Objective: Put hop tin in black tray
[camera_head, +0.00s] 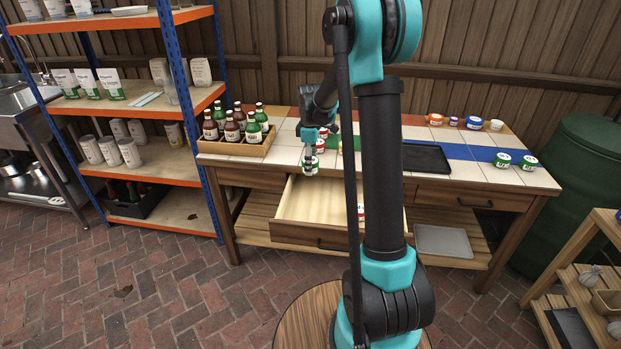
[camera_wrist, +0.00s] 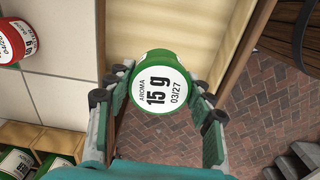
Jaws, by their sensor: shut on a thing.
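My gripper (camera_head: 310,158) hangs over the table's front edge, above the open drawer (camera_head: 302,202). It is shut on a green-and-white hop tin (camera_wrist: 160,85) labelled "AROMA 15 g 03/27", held between the two fingers in the wrist view. The tin also shows below the fingers in the head view (camera_head: 311,168). The black tray (camera_head: 427,158) lies flat on the tabletop, to the right of my gripper and partly behind my arm. Its visible part looks empty.
A red tin (camera_wrist: 15,41) stands on the tiled tabletop beside the gripper. A bottle crate (camera_head: 221,147) is at the table's left. Several tins, including a green one (camera_head: 502,160), stand at the right. A grey tray (camera_head: 443,241) lies on the lower shelf. My arm hides the table's middle.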

